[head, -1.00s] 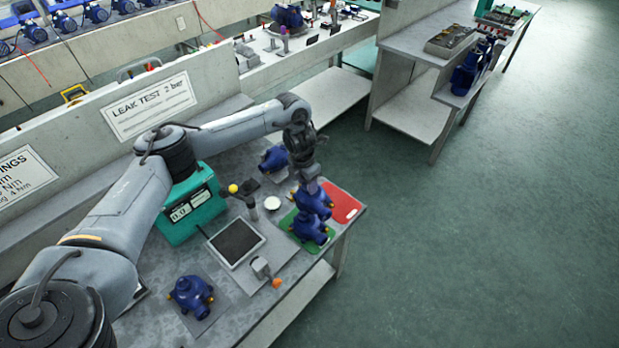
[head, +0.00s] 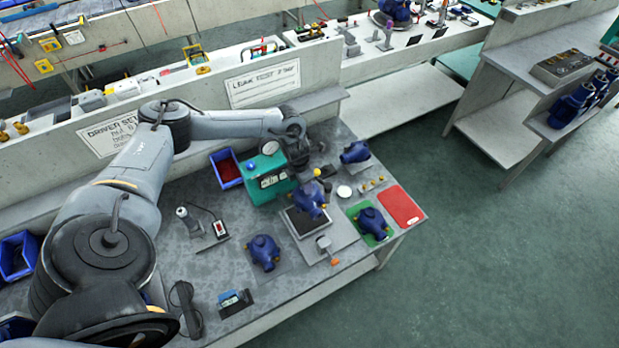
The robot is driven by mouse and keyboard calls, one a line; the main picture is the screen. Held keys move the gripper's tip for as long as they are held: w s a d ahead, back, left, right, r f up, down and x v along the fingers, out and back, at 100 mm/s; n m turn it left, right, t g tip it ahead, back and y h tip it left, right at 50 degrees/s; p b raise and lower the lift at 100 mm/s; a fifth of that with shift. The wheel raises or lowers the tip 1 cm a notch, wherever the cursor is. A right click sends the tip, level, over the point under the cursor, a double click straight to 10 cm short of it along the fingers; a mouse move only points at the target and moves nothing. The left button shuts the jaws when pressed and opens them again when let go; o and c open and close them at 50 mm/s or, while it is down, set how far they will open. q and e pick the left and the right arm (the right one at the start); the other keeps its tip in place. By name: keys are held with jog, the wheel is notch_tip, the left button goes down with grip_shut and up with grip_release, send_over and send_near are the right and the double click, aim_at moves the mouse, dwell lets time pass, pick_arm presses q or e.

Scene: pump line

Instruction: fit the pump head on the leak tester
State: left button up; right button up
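The leak tester is a teal box (head: 267,182) with a display, beside a black square plate (head: 297,226) in a light frame. An orange-tipped clamp (head: 325,246) stands at the plate's front edge. My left gripper (head: 312,178) points down over the plate and appears shut on a blue pump head (head: 310,200); its fingertips are mostly hidden. The held pump head covers the plate's back right part. I cannot tell whether it touches the plate. Other blue pump heads are on the green mat (head: 358,211), on a grey mat left of the plate, and at the back right. My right gripper is out of view.
A yellow knob (head: 317,172) and a white disc (head: 344,191) are close to the gripper. A blue bin (head: 227,170) stands left of the tester. A corded tool (head: 188,222) is further left.

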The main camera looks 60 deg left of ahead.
pick_arm(q)
jog(key=shift+f+b, duration=2.15)
jog(key=shift+f, duration=0.45)
jog(key=shift+f+b, duration=0.3)
jog(key=shift+f, duration=0.2)
jog(key=shift+f, duration=0.3)
jog(key=shift+f+b, duration=0.3)
jog(key=shift+b, duration=0.15)
jog(key=shift+f+b, duration=0.3)
jog(key=shift+f, duration=0.15)
jog(key=shift+f+b, duration=0.7)
jog(key=shift+f, duration=0.15)
jog(key=shift+f+b, duration=0.8)
jog(key=shift+f, duration=0.2)
